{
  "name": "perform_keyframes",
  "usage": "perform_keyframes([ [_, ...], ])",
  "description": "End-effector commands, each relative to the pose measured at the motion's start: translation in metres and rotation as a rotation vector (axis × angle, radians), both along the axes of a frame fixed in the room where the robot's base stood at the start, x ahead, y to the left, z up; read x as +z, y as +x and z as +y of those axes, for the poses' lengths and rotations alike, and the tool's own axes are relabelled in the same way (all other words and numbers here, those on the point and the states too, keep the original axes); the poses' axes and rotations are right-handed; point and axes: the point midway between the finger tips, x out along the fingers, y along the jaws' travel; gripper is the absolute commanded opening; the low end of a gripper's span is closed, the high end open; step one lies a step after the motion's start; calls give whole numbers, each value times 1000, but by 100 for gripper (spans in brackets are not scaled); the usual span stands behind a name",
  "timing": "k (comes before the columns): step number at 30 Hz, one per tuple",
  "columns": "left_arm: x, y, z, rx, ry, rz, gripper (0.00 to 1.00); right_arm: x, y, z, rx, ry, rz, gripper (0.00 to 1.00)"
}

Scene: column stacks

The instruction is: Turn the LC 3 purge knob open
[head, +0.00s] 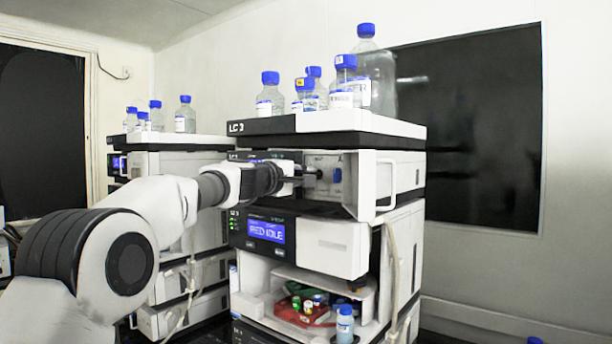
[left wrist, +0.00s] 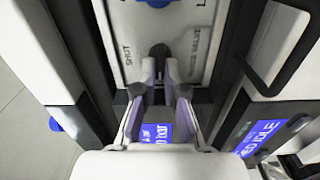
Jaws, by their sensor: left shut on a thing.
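The LC 3 stack (head: 290,124) stands in the middle of the head view, its "LC 3" label on the top tray's front edge. Its upper module has an opened white door (head: 366,180), with a pale panel behind. My left gripper (head: 308,179) reaches this panel from the left. In the left wrist view my left gripper (left wrist: 159,76) is shut on the dark purge knob (left wrist: 158,51), mostly hidden between the fingertips. The word "SHUT" is printed left of the knob, and blurred lettering is on the right. My right gripper is not in view.
Blue-capped bottles (head: 270,94) stand on top. A similar stack (head: 180,142) stands on the left.

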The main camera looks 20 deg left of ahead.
Motion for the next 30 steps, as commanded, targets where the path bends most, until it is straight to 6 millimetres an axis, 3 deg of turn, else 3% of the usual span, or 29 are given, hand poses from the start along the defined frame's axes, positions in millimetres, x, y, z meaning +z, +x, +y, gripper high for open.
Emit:
perform_keyframes([
  [16,-1,0,-1,-2,-31,14,0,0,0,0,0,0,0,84],
  [18,-1,0,-1,-2,-31,14,27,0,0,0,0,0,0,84],
  [19,-1,0,-1,-2,-32,13,34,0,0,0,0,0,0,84],
  [30,1,-4,2,0,-32,11,34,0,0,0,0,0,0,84],
])
